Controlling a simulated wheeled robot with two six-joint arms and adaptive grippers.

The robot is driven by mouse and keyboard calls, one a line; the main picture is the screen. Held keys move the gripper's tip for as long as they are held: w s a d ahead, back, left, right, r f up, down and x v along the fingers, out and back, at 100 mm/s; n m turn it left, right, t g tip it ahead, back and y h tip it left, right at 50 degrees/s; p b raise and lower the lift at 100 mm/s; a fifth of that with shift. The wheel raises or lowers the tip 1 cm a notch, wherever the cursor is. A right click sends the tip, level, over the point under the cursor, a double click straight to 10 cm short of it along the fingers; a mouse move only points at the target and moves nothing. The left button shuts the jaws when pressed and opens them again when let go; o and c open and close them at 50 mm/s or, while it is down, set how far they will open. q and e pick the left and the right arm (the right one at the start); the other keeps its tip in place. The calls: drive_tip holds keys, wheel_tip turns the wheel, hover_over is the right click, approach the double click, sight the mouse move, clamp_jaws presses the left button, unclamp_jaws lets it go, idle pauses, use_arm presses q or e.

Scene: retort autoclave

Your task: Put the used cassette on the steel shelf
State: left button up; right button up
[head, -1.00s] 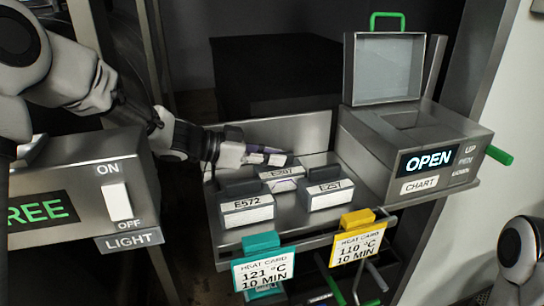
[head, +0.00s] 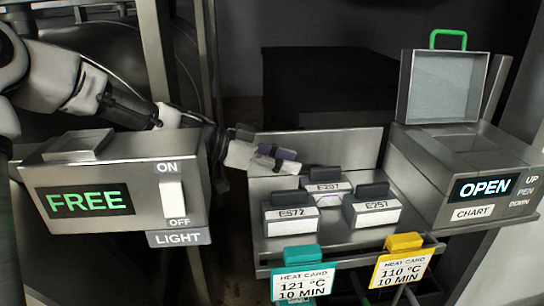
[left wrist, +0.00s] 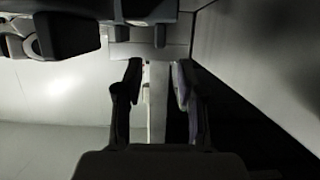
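Three grey cassettes with black grips stand on the steel shelf (head: 335,143): E572 (head: 291,222) at front left, E257 (head: 377,214) at front right, and one behind them (head: 327,187) that seems to read E207. I cannot tell which is the used one. My left gripper (head: 284,160) is above the shelf's back left corner, left of the rear cassette and apart from it. In the left wrist view its fingers (left wrist: 158,85) are spread with no cassette seen between them. My right gripper is not in view.
A chart box (head: 450,165) with its lid up and an OPEN display stands at the right. A panel reading FREE with a light switch (head: 173,199) is at the left. Teal (head: 303,282) and yellow (head: 403,266) heat cards hang at the shelf front.

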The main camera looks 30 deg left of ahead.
use_arm(q)
drive_tip(key=v, duration=0.4)
drive_tip(key=shift+a, duration=0.1)
